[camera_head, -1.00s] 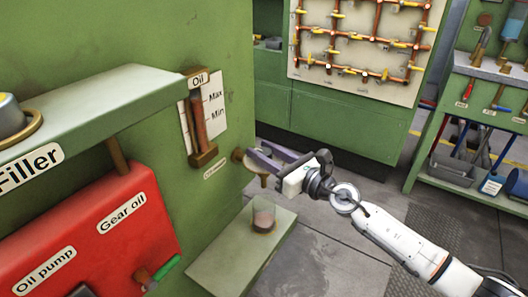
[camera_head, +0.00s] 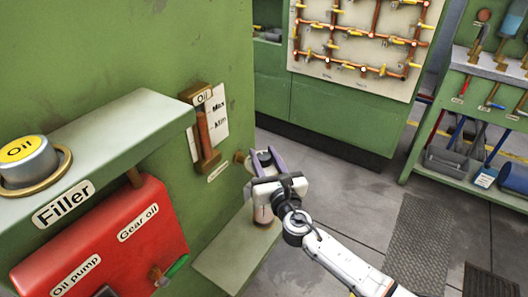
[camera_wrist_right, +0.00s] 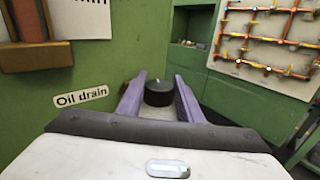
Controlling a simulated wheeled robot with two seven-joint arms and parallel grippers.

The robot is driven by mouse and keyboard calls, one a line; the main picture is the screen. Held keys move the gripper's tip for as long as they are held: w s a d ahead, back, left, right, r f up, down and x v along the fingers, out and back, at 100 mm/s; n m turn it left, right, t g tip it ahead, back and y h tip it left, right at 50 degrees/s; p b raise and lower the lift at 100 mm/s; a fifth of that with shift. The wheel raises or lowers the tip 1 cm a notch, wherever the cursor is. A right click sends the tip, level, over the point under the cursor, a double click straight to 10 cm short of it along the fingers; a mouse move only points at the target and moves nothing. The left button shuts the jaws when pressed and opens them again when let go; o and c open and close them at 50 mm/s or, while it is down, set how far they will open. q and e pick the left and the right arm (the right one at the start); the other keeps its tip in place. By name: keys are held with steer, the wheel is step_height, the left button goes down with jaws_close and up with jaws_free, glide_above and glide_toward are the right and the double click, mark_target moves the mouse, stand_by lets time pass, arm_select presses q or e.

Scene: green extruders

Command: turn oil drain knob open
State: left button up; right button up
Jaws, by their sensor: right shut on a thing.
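The oil drain fitting shows as a small brass stub (camera_head: 240,157) on the green machine wall, right of the "Oil drain" label (camera_wrist_right: 81,96). In the right wrist view its dark round knob (camera_wrist_right: 158,92) sits between the purple fingers. My right gripper (camera_head: 264,159) is shut on this knob and hides most of it in the head view. Its fingers point away from the head camera, beside the wall. How far the knob is turned cannot be told. My left gripper is not in view.
A small container (camera_head: 262,214) stands on the green ledge (camera_head: 222,262) under the drain, partly hidden by my gripper. The oil level gauge (camera_head: 206,140) is on the wall above. A red pump box (camera_head: 100,240) is at lower left. Open floor lies to the right.

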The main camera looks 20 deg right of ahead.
steer(key=m+h, duration=0.2)
steer(key=shift+a+r+h, duration=0.1)
steer(key=shift+h, duration=0.3)
steer(key=m+g+h+b, duration=0.1)
steer(key=h, duration=0.2)
steer(key=shift+w+m, duration=0.1)
steer(key=shift+m, duration=0.3)
steer(key=m+g+h+b, duration=0.2)
steer(key=h, duration=0.1)
steer(key=shift+b, duration=0.35)
steer(key=m+g+h+b, duration=0.2)
steer(key=h, duration=0.1)
steer(key=shift+m+b, duration=0.3)
steer(key=shift+m, duration=0.1)
steer(key=shift+r+m+g+h+b, duration=0.1)
steer(key=shift+m+g+h+b, duration=0.2)
steer(key=shift+g+h+b, duration=0.15)
steer(key=o, duration=1)
